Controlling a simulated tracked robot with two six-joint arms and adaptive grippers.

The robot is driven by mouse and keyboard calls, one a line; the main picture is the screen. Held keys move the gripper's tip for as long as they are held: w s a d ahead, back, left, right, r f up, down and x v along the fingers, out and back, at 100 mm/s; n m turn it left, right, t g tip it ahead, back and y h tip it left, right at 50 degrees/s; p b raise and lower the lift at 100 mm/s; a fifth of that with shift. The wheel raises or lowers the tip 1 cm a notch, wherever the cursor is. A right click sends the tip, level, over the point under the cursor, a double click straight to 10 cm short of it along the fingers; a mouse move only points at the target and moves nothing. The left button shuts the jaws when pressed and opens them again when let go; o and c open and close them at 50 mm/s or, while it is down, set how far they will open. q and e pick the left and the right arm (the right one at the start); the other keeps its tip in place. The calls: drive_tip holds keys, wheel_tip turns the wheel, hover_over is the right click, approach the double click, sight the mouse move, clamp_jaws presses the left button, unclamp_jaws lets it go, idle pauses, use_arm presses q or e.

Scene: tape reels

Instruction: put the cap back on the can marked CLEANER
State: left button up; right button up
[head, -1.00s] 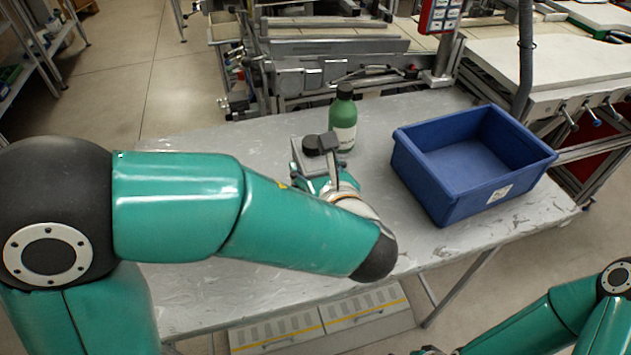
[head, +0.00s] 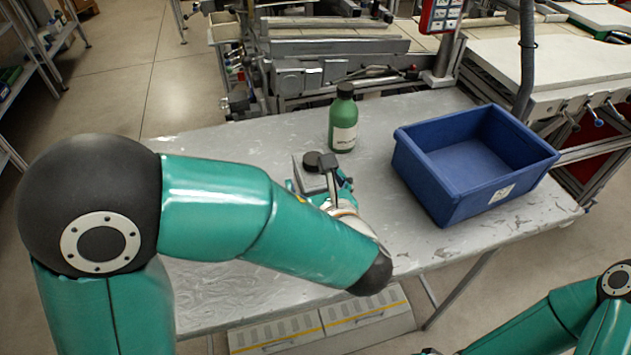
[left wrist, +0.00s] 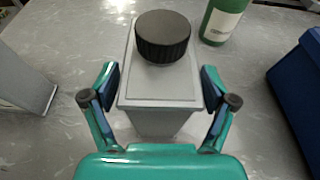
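A grey rectangular can (left wrist: 160,90) stands between the fingers of my left gripper (left wrist: 160,85) in the left wrist view. The two finger pads lie against or very close to its sides, and the can moves with the gripper. A black ridged cap (left wrist: 162,36) sits on the can's top, toward the far end; I cannot tell how firmly. In the head view, the can (head: 312,182) and cap (head: 312,161) show beyond my left gripper (head: 325,187), partly hidden by it. No CLEANER marking is readable.
A green bottle (head: 343,120) with a dark top stands behind the can. A blue bin (head: 440,190) is at the right of the grey table (head: 240,150). Another grey box-like object (left wrist: 22,85) shows at the left in the left wrist view.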

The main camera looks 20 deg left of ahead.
use_arm(q)
drive_tip(key=shift+s+d+r, duration=0.1)
drive_tip(key=shift+r, duration=0.05)
drive_tip(key=v, duration=1.1)
drive_tip(key=shift+s, duration=0.35)
drive_tip(key=shift+d+r+p, duration=0.15)
drive_tip(key=shift+r+p, duration=0.1)
drive_tip(key=shift+p, duration=0.05)
